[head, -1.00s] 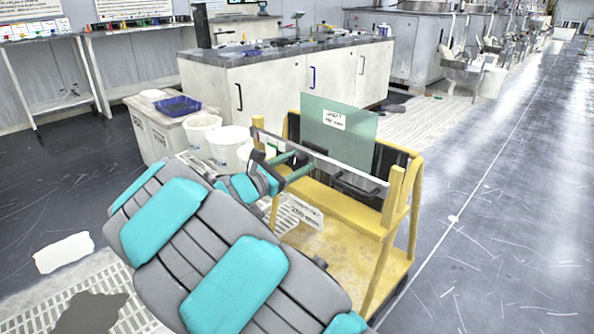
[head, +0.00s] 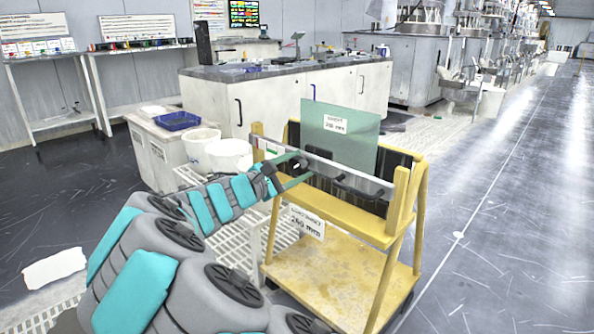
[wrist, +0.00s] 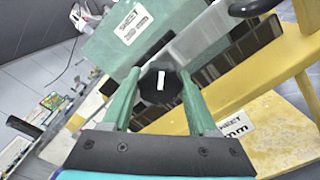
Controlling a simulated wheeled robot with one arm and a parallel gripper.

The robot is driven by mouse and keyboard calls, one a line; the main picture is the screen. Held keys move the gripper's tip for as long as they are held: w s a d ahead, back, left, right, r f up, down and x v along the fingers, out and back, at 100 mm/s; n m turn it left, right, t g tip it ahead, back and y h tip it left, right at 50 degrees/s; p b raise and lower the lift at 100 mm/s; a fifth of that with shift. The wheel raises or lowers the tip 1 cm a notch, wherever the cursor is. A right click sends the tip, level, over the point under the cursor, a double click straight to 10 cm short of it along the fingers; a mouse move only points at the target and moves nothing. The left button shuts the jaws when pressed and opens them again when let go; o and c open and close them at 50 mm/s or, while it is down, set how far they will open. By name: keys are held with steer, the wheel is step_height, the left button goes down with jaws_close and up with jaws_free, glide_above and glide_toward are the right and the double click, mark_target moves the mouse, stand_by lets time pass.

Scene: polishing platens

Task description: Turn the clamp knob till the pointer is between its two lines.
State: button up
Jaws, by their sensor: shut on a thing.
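The clamp knob (wrist: 154,88) is dark with a white mark on its face. In the wrist view it sits between the two green fingers of my gripper (wrist: 160,76), which is shut on it. In the head view my gripper (head: 294,172) is at the grey clamp bar (head: 335,168) of the yellow rack, near its left part. A small white, red and green plate (head: 270,147) is on the bar left of the gripper. The two lines and where a pointer stands against them are too small to tell.
The yellow rack (head: 400,215) holds a greenish sheet (head: 338,130) with a paper label, behind the bar. White buckets (head: 228,153) and a low cabinet stand at left. The floor at right is open.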

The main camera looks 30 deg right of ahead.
stand_by(0.3)
steer(key=o, duration=1.3)
steer(key=shift+o, duration=0.2)
steer(key=shift+a, duration=0.1)
steer(key=v, duration=0.7)
steer(key=shift+s+a, duration=0.15)
steer(key=shift+a, duration=0.1)
